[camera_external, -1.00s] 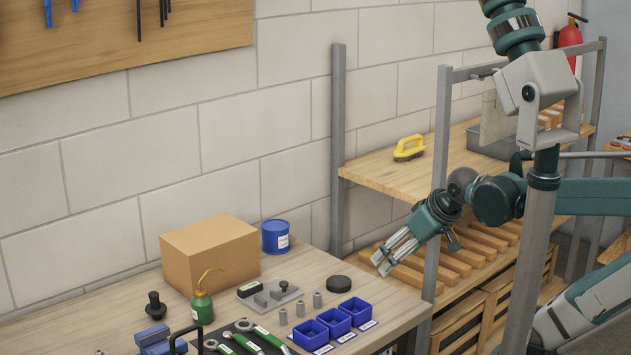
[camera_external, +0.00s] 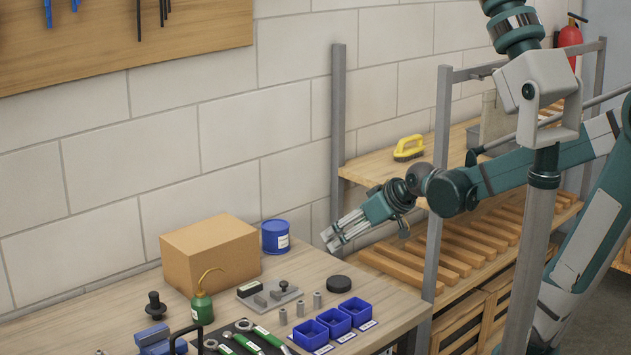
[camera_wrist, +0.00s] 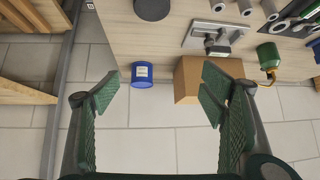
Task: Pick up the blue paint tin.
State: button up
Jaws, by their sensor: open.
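The blue paint tin (camera_external: 275,237) stands upright at the back of the workbench, close to the right side of a cardboard box, with a white label on its side. It also shows in the wrist view (camera_wrist: 142,76), between my fingers but well beyond them. My gripper (camera_external: 330,240) is to the right of the tin in the external view, its fingers pointing left and down toward it, clear of it. In the wrist view my gripper (camera_wrist: 158,92) is open and empty, its two green pads wide apart.
The cardboard box (camera_external: 210,254) stands beside the tin. A green oil can (camera_external: 202,305), a black disc (camera_external: 339,284) and several blue bins (camera_external: 332,321) are on the bench (camera_external: 310,262). A metal shelf post (camera_external: 337,140) rises behind the bench's right end.

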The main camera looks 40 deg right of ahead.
jog(key=t, duration=0.2)
send_near(287, 236)
jog(key=s+a+r, duration=0.4)
jog(key=s, duration=0.1)
jog(key=shift+n+t+y, duration=0.3)
jog(key=shift+t+y, duration=0.1)
jog(key=shift+t, duration=0.5)
jog(key=w+d+f, duration=0.1)
jog(key=w+f, duration=0.1)
jog(key=w, duration=0.1)
jog(key=w+d+f, duration=0.1)
jog(key=w+f, duration=0.2)
jog(key=w+d+f, duration=0.1)
jog(key=w+f, duration=0.1)
jog(key=w, duration=0.1)
jog(key=shift+w+f, duration=0.25)
jog(key=shift+w, duration=0.05)
jog(key=shift+w+d+f, duration=0.2)
jog(key=shift+w+f, duration=0.2)
jog(key=shift+f, duration=0.05)
jog(key=shift+w, duration=0.1)
jog(key=shift+x, duration=1.2)
jog(key=shift+b+x, duration=0.75)
jog(key=shift+x, duration=1.85)
jog(key=shift+a+r, duration=0.1)
jog(key=shift+r, duration=0.05)
